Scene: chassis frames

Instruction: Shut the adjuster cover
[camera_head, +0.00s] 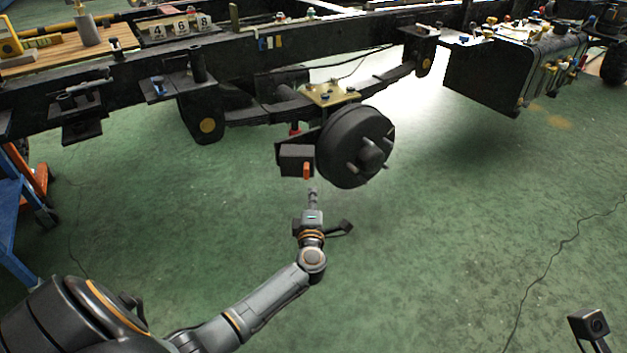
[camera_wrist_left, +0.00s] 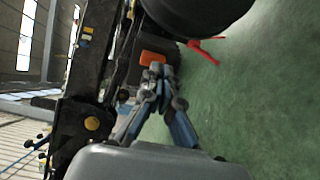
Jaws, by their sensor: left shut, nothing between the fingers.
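A dark box-shaped part (camera_head: 297,155), which looks like the adjuster cover, sits just left of the black wheel drum (camera_head: 350,140) under the chassis rail. An orange tab (camera_head: 306,171) is at its lower right. The tab also shows in the left wrist view (camera_wrist_left: 152,58), just beyond my fingertips. I cannot tell how far the cover is open. My left gripper (camera_head: 312,190) is shut and empty, pointing at the tab from just below it in the head view. Whether it touches the tab is unclear.
The drum with its studs stands close to the right of the box. A brass-coloured plate (camera_head: 325,95) and the long black chassis rail (camera_head: 230,98) are above. A blue cart (camera_head: 12,235) is at the left. The green floor around my left arm is clear.

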